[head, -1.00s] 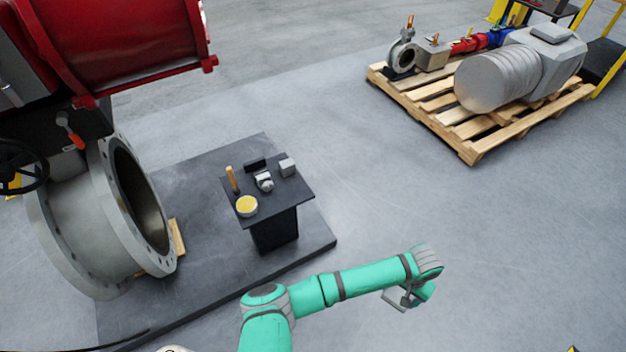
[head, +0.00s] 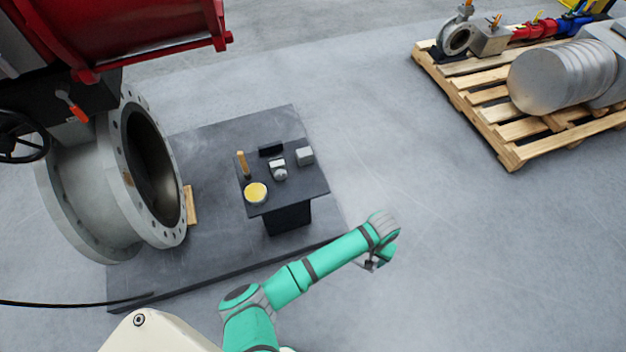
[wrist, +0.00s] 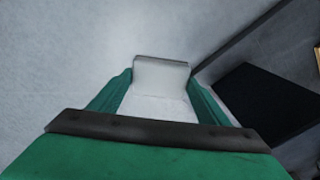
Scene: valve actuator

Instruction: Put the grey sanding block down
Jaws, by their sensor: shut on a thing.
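My gripper (wrist: 160,98) is shut on a light grey block, the grey sanding block (wrist: 161,76), which shows between the green fingers in the wrist view. In the head view my gripper (head: 373,263) hangs over bare floor, to the right of and nearer than the small dark table (head: 316,182); the block is hardly visible there. The dark tabletop lies at the right of the wrist view (wrist: 262,103).
On the table are a yellow-topped tin (head: 256,192), an upright orange-handled tool (head: 242,163), a black block (head: 270,149), a grey-white part (head: 278,170) and a grey cube (head: 304,156). The table's front right is bare. A large flanged valve (head: 150,180) stands left.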

